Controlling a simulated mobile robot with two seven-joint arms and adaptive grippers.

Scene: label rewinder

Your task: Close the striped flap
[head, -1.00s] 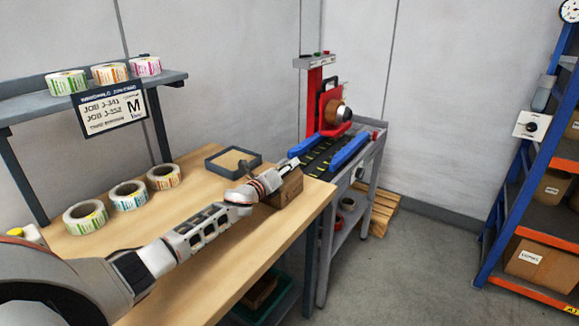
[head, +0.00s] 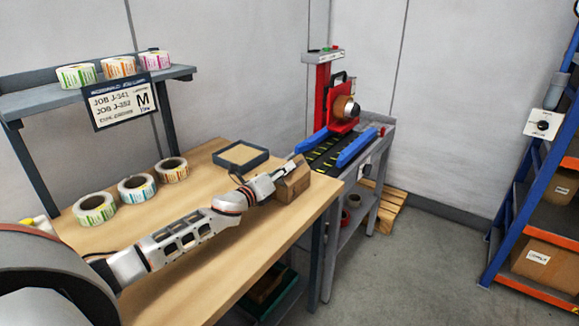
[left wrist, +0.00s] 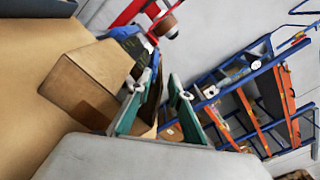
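A black surface with yellow stripes (head: 326,154), likely the striped flap, lies between two blue rails in front of the red label rewinder (head: 340,100). My left gripper (head: 291,168) is at the right end of the wooden table, short of the rewinder. In the head view it overlaps a brown box (head: 293,186). In the left wrist view its two green fingers (left wrist: 160,76) are apart, with nothing clearly held between them. The box (left wrist: 88,78) is just left of the fingers there. My right gripper is not in view.
The wooden table (head: 235,265) carries several label rolls (head: 137,189) and a shallow tray (head: 240,156). A shelf with a job sign (head: 120,102) stands at the left. The rewinder stands on a grey cart (head: 352,205). A blue and orange rack (head: 530,180) is at the right, with open floor between.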

